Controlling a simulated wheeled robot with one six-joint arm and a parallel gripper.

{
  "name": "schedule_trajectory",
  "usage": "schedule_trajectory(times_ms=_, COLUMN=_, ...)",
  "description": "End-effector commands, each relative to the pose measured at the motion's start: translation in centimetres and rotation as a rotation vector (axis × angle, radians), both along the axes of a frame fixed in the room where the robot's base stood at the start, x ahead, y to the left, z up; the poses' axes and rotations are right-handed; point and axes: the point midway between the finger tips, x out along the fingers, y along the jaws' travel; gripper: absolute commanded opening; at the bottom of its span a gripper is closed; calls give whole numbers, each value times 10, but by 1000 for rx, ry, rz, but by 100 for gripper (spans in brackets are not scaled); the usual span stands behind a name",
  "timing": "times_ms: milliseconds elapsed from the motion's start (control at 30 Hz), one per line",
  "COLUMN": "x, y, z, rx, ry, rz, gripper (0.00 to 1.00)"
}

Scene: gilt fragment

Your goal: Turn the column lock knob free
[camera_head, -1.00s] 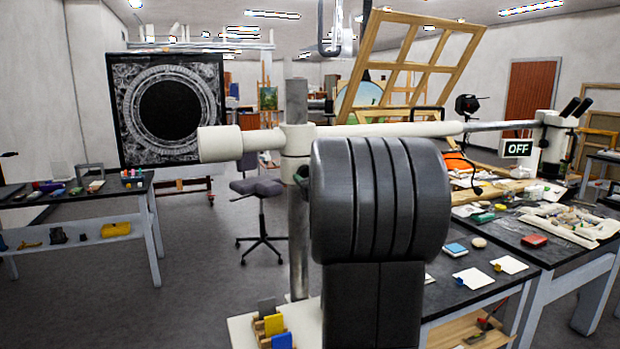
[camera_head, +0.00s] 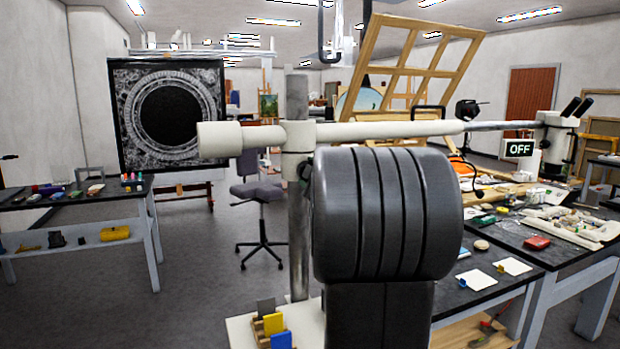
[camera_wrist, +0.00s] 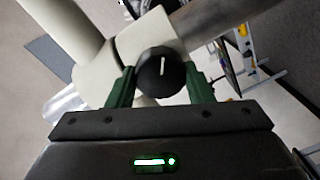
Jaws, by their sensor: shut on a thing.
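The column lock knob (camera_wrist: 161,73) is a round black knob with a white line on its face, seen in the wrist view on the pale collar (camera_wrist: 150,42). My gripper (camera_wrist: 160,82) is shut on the knob, one green finger on each side. The white line stands nearly upright in that view. In the head view the collar (camera_head: 298,138) sits on the grey metal column (camera_head: 298,235) with a white boom arm (camera_head: 390,130) across it. My dark arm hides my gripper and most of the knob there.
A microscope head (camera_head: 558,135) hangs at the boom's right end, by an OFF sign (camera_head: 519,149). A dark worktable (camera_head: 500,265) with cards and fragments stands right. Another table (camera_head: 85,200) stands left, with an office chair (camera_head: 262,190) between.

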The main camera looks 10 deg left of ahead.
Motion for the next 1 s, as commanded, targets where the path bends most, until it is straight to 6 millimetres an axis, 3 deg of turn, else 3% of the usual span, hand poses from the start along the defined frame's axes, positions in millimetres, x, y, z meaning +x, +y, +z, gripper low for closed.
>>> schedule_trajectory(times_ms=600, x=-1, y=1, z=-4, rx=-450, ry=-300, rz=0, gripper=24)
schedule_trajectory(times_ms=1000, x=0, y=1, z=-4, rx=-591, ry=-395, rz=0, gripper=24)
